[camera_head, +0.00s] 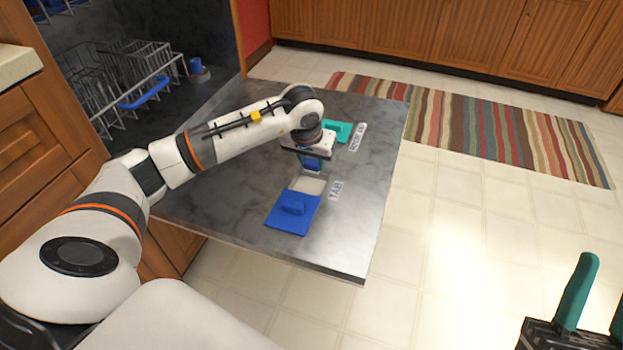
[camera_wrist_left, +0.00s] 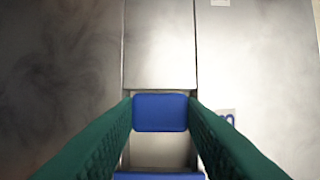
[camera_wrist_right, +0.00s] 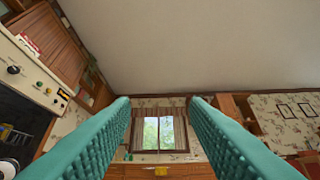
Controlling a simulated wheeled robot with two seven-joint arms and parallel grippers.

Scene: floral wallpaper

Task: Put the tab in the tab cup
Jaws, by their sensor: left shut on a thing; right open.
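The blue tab (camera_head: 312,165) is held by my left gripper (camera_head: 311,158) above the dishwasher door. In the left wrist view the blue tab (camera_wrist_left: 160,112) sits between the green fingers, which are shut on it. The tab cup (camera_head: 313,185) is a pale recess in the door, just below the held tab, beside the "TAB" label (camera_head: 335,190). Its blue lid (camera_head: 291,212) lies slid back off the recess, with a raised grip. I cannot tell the exact gap between tab and cup. My right gripper (camera_head: 596,300) is open and empty at the lower right, away from the door.
A teal rinse-aid piece (camera_head: 338,130) with its "RINSE AID" label (camera_head: 357,137) is just beyond the gripper on the open door (camera_head: 330,245). A wire rack (camera_head: 125,82) stands inside the dishwasher at the left. Open floor and a striped rug (camera_head: 480,125) lie to the right.

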